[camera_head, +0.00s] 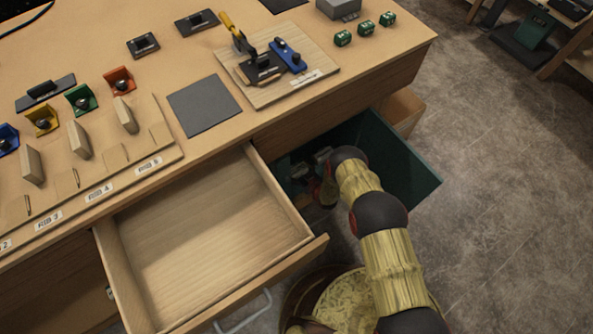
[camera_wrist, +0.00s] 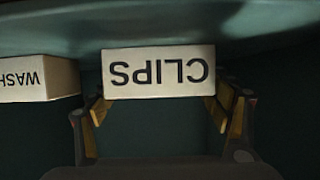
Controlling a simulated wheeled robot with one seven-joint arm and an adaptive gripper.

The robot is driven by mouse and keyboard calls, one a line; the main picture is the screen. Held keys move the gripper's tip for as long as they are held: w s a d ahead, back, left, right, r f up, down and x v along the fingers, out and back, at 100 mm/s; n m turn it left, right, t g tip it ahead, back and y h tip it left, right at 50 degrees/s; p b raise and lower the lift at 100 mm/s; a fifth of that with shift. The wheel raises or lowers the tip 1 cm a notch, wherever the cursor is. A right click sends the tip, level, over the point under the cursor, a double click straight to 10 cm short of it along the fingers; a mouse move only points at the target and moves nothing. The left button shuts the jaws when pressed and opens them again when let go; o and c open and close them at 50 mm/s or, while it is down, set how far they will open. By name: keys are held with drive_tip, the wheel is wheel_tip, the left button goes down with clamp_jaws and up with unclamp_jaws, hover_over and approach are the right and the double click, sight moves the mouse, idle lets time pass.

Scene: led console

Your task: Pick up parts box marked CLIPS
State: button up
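The parts box marked CLIPS (camera_wrist: 158,73) shows in the wrist view as a pale box face with dark lettering, upside down in the picture. My gripper (camera_wrist: 160,108) is open, with one finger to the left and one to the right of the box. The fingertips are close to the box's sides, but I cannot tell whether they touch. In the head view my gripper is down inside the dark teal drawer (camera_head: 405,165), mostly hidden by my arm. The CLIPS box cannot be made out there.
A second pale box marked WASH (camera_wrist: 38,79), its label cut off, stands left of CLIPS in the wrist view. An empty wooden drawer (camera_head: 205,235) is pulled out left of my arm. The workbench (camera_head: 215,150) edge runs above both drawers.

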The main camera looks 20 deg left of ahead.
drive_tip(key=c, duration=0.6)
drive_tip(key=shift+c, duration=0.7)
